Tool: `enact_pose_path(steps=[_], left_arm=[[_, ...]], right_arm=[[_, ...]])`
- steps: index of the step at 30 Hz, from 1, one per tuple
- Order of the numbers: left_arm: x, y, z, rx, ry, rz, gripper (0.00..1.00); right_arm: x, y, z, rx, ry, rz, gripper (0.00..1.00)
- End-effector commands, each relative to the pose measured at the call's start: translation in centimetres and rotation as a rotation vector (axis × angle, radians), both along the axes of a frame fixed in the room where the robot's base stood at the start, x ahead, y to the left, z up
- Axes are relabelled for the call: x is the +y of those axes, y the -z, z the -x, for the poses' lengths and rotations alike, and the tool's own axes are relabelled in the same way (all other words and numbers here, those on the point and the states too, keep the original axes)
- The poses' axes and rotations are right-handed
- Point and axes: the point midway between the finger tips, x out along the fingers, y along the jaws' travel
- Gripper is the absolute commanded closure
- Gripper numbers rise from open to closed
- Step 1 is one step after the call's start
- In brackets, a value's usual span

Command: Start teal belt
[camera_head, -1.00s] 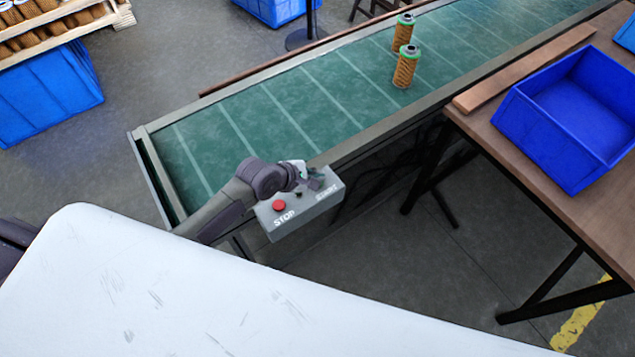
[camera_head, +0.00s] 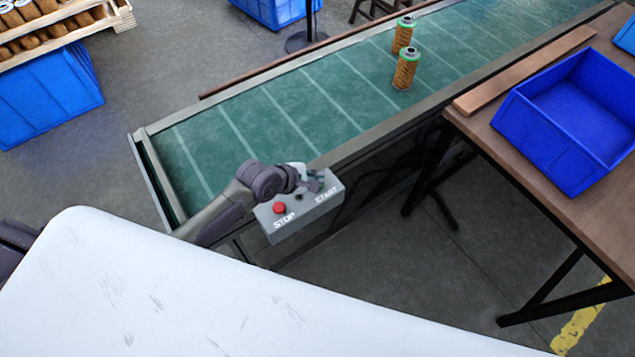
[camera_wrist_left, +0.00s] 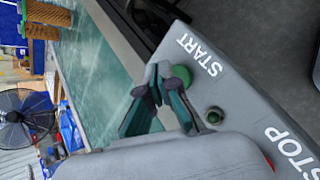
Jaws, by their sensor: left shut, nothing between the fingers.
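The teal belt (camera_head: 265,115) runs from the lower left to the upper right in the head view. On its near side is a grey control box (camera_head: 305,220) with a red STOP button (camera_head: 279,208) and the label START. My left gripper (camera_head: 317,181) is shut and empty, over the START end of the box. In the left wrist view, its fingertips (camera_wrist_left: 165,83) are right beside the green START button (camera_wrist_left: 185,88) and partly cover it. I cannot tell whether they touch or press it. My right gripper is not in view.
Two orange cartridges with green rims (camera_head: 404,70) stand on the belt. A blue bin (camera_head: 570,125) sits on the brown table (camera_head: 480,120) at right. A white surface (camera_head: 180,290) fills the foreground. A dark round knob (camera_wrist_left: 214,115) lies between START and STOP.

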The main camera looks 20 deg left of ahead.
Motion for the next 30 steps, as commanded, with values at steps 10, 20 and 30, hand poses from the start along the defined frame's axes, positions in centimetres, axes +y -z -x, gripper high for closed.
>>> enact_pose_path(steps=[10, 20, 30], left_arm=[[-0.01, 0.23, 0.02, 0.001, 0.000, 0.001, 1.00], [0.01, 0.86, 0.02, 0.000, 0.000, 0.000, 1.00], [0.00, 0.96, 0.00, 0.000, 0.000, 0.000, 1.00]], right_arm=[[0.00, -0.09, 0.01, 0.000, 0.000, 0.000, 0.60], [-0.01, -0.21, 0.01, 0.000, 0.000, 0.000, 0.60], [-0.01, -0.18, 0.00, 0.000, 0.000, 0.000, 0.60]])
